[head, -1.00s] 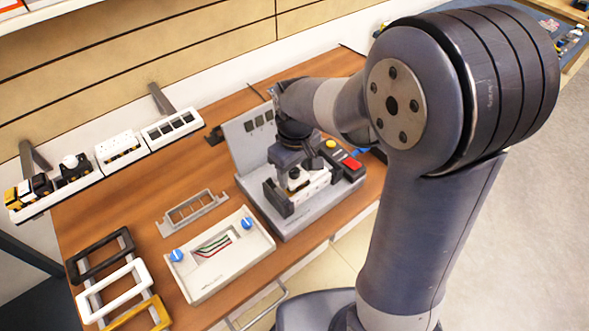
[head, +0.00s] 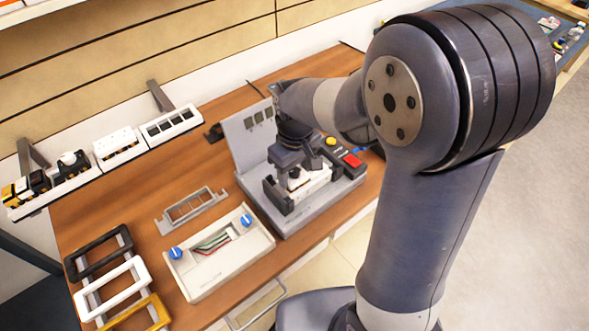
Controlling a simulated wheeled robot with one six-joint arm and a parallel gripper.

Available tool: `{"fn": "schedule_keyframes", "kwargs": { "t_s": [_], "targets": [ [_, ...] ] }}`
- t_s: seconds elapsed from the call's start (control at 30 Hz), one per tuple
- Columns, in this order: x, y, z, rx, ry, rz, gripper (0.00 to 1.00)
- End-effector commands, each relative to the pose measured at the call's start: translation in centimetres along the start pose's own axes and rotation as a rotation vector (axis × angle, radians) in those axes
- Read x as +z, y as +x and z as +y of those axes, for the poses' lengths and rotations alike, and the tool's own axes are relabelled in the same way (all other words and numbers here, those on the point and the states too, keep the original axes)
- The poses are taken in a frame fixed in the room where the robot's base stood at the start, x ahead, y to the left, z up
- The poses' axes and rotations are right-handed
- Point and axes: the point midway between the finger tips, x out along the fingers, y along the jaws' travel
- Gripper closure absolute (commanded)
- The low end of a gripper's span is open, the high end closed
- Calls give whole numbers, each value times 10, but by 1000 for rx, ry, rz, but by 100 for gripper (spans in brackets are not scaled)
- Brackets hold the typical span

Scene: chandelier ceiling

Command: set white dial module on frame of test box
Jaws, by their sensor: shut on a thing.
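The test box (head: 318,209) is a grey box with an upright back panel (head: 250,133), standing on the wooden table. My gripper (head: 294,179) points down over the test box and is shut on the white dial module (head: 316,181). The module is at the level of the dark frame (head: 275,195) on top of the box. The gripper hides part of the module and frame, so I cannot tell whether the module is fully seated.
A beige box with blue knobs (head: 220,252) and a grey metal bracket (head: 190,209) lie to the left. Black, white and yellow frames (head: 109,283) lie at front left. A raised rail (head: 115,158) holds several modules. Red and yellow buttons (head: 352,160) sit on the box's right.

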Motion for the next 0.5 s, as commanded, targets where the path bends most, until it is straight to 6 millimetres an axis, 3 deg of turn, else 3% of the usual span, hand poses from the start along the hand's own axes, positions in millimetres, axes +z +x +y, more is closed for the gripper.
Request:
{"fn": "schedule_keyframes", "kwargs": {
  "t_s": [0.4, 0.43, 0.5],
  "targets": [
    [1, 3, 0, -1, 0, -2, 70],
    [1, 4, 0, -1, 0, -3, 46],
    [1, 4, 0, -1, 0, -3, 41]
  ]
}}
